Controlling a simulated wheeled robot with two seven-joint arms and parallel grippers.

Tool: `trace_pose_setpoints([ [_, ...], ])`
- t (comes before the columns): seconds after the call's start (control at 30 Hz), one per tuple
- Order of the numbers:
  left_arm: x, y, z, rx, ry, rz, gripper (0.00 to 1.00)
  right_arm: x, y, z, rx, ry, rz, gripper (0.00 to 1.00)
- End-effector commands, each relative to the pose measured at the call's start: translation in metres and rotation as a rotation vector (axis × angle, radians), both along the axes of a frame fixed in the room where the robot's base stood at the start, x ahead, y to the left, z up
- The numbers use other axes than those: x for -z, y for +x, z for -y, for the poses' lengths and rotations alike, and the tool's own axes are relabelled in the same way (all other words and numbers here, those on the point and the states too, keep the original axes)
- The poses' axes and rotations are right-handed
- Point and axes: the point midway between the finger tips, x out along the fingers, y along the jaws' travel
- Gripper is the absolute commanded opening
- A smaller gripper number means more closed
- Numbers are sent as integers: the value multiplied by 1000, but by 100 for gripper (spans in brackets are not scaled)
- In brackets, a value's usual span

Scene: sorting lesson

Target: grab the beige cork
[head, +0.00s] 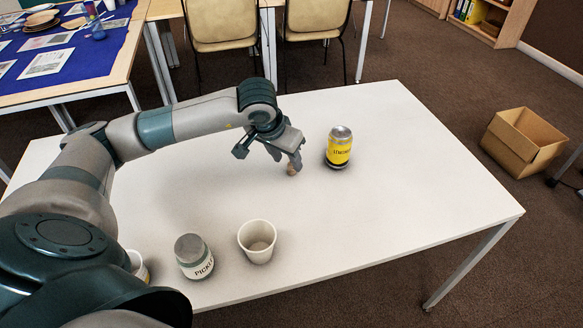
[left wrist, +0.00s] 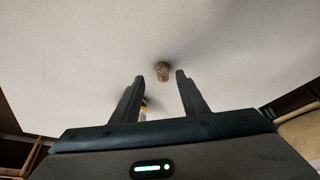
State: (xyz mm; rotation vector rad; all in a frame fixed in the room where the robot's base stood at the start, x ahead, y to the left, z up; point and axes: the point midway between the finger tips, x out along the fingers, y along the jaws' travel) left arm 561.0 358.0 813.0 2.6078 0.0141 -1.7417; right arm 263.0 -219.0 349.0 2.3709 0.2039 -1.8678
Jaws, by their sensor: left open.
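The beige cork (head: 292,169) stands on the white table, partly hidden behind my left gripper's fingers in the head view. It also shows in the left wrist view (left wrist: 162,71), just past the fingertips and between their lines. My left gripper (head: 287,163) is open and low over the table, close to the cork. In the left wrist view the two fingers (left wrist: 160,78) are apart with nothing between them. I cannot tell from the head view whether a finger touches the cork. My right gripper is not in view.
A yellow lemonade can (head: 340,148) stands just right of the cork. Another cup-like thing (head: 137,265) is partly behind my arm. The right part of the white table (head: 430,200) is clear.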

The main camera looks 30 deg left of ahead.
Motion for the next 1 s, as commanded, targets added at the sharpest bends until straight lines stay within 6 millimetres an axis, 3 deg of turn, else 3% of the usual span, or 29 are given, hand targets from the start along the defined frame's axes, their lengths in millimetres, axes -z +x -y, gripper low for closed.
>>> trace_pose_setpoints([
  [0.43, 40, 23, -5, 0, -1, -2, 40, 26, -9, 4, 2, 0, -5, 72],
  [0.97, 43, 24, -5, 0, 0, 0, 40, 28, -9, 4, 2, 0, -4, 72],
  [1.0, 43, 24, -5, 0, 0, 0, 31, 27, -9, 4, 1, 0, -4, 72],
])
